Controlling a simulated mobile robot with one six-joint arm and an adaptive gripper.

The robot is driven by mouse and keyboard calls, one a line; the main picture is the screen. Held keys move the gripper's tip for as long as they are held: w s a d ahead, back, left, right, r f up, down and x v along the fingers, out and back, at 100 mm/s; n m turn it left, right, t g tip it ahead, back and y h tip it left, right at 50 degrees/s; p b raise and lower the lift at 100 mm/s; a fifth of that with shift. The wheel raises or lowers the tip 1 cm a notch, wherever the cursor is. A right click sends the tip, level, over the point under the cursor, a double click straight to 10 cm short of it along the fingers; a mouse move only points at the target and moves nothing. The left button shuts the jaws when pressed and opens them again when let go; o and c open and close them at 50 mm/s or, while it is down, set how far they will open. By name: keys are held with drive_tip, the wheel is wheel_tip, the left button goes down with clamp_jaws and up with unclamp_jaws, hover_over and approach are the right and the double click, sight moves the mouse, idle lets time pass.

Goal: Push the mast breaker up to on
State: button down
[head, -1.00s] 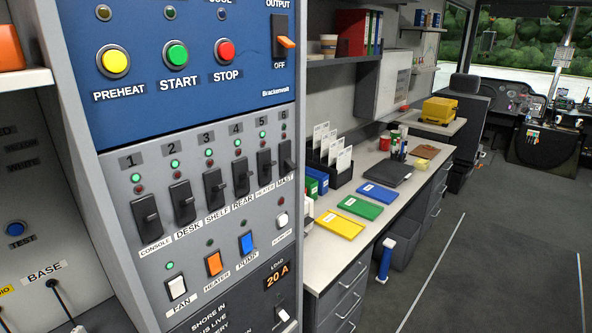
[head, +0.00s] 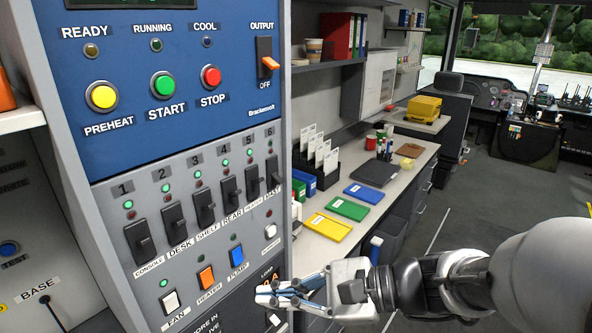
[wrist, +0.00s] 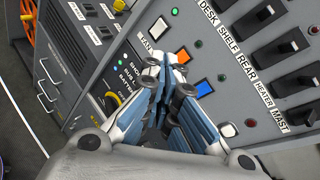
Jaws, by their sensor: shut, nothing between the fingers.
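The mast breaker (head: 272,172) is the black rocker under number 6, at the right end of the breaker row in the head view. Its handle position and lamps are too small to read surely. In the wrist view the mast breaker (wrist: 295,108) is at the right, above its MAST label. My gripper (head: 270,293) is shut and empty, in front of the panel's lower part, below and apart from the breaker. In the wrist view its fingers (wrist: 168,88) overlap the panel near the fan and heater switches and hide part of it.
Several other breakers (head: 205,207) stand close to the left of the mast one. The fan switch (head: 170,302), heater switch (head: 207,278) and pump switch (head: 237,257) lie below. A counter (head: 312,246) with coloured trays is at the right of the panel.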

drive_tip(key=w+d+r+m+t+y, duration=0.2)
drive_tip(key=w+m+t, duration=0.25)
drive_tip(key=w, duration=0.35)
drive_tip(key=m+t+p, duration=0.2)
drive_tip(key=m+t, duration=0.3)
drive_tip(key=m, duration=0.2)
approach(273, 188)
drive_tip(key=s+d, duration=0.2)
drive_tip(key=shift+s+d+f+h, duration=0.2)
drive_tip(key=shift+s+d+h, duration=0.1)
drive_tip(key=shift+d, duration=0.1)
drive_tip(key=b+x, duration=0.2)
drive_tip(key=x, duration=0.8)
drive_tip(key=shift+r, duration=0.1)
drive_tip(key=shift+r+p, duration=0.15)
drive_tip(key=shift+p, duration=0.45)
drive_tip(key=shift+s+d+g+h+p, duration=0.15)
drive_tip(key=shift+g+h+p, duration=0.1)
drive_tip(key=shift+h+p, duration=0.05)
